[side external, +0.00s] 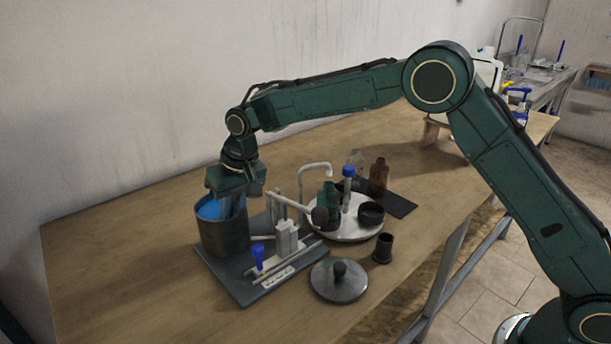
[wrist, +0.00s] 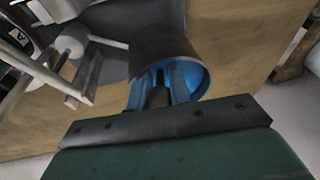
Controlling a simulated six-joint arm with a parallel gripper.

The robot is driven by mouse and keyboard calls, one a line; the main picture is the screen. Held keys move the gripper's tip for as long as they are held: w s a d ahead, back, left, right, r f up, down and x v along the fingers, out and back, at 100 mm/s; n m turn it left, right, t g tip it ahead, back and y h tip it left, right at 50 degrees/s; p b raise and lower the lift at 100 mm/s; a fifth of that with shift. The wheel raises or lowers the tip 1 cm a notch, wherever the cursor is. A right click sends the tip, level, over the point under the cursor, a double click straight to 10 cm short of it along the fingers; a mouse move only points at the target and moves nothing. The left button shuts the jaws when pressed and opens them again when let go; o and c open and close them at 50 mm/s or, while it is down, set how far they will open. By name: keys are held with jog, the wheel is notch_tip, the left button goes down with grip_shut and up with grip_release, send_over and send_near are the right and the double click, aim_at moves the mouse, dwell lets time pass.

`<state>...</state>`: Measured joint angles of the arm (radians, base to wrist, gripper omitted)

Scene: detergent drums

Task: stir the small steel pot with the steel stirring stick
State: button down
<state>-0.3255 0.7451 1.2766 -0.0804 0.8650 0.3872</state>
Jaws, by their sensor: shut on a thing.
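The small steel pot (side external: 222,238) stands upright at the left of the grey tray, with bright blue inside below its rim. In the wrist view the pot (wrist: 163,42) shows its dark outer wall and blue inner wall. My gripper (side external: 231,206) points down over the pot, with its fingers at the mouth. In the wrist view my gripper (wrist: 164,82) is shut on the dark upper end of the steel stirring stick (wrist: 158,97). The stick's lower part is hidden by the fingers and the pot.
The grey tray (side external: 238,291) also carries a pale block stand (side external: 287,238) and a blue-capped item (side external: 258,251). Right of it are a round plate (side external: 345,232) with bottles, a lid (side external: 338,283) and a black cup (side external: 383,248). The table's left front is clear.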

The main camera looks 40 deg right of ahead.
jog(key=shift+w+d, duration=0.25)
jog(key=shift+d, duration=0.55)
jog(key=shift+w+d, duration=0.15)
jog(key=shift+w, duration=0.35)
jog(key=shift+s+a+f, duration=0.2)
jog(key=shift+a+f, duration=0.05)
jog(key=shift+a, duration=0.2)
jog(key=shift+a+r, duration=0.1)
notch_tip(320, 180, up, 11)
dwell(1.0)
